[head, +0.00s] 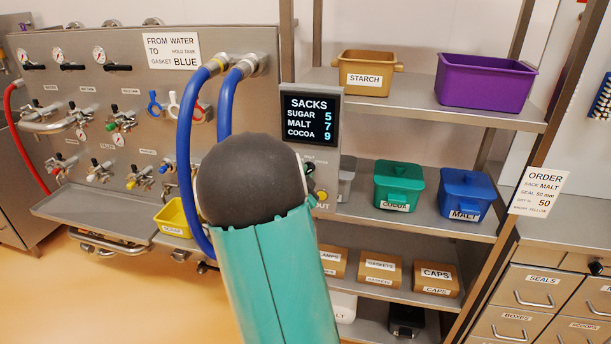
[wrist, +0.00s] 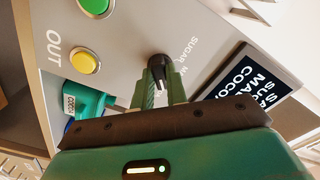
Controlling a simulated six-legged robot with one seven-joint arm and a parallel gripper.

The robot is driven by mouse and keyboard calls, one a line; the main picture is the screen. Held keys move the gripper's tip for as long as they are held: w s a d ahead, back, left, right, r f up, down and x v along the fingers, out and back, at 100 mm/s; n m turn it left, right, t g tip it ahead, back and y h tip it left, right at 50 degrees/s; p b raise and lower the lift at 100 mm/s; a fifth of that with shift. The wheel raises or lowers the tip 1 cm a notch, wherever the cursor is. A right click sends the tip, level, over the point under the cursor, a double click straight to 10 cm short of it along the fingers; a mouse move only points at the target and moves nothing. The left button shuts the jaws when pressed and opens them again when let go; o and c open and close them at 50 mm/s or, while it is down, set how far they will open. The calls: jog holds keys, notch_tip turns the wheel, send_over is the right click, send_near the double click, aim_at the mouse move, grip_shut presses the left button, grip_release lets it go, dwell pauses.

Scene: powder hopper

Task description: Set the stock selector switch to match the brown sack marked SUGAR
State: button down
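The stock selector switch is a black knob (wrist: 158,62) on the grey panel in the wrist view. The label SUGAR (wrist: 193,48) is printed beside it; a second label starting with M is partly covered by my gripper. My gripper (wrist: 160,74) has its two green fingers on either side of the knob and looks closed on it. I cannot tell which label the knob points at. The stock display (head: 310,118) reads SUGAR 5, MALT 7, COCOA 9. No brown sack marked SUGAR shows.
A yellow button (wrist: 85,62) marked OUT and a green button (wrist: 95,5) sit near the knob. Shelves hold a STARCH bin (head: 364,75), a purple bin (head: 484,80), a green COCOA bin (head: 398,184) and a blue MALT bin (head: 465,190).

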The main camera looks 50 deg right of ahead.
jog(key=shift+n, duration=0.3)
jog(key=n, duration=1.1)
jog(key=shift+n, duration=0.3)
jog(key=n, duration=0.4)
jog(key=shift+s+n, duration=0.1)
jog(key=shift+n, duration=1.7)
jog(key=c, duration=1.4)
grip_release()
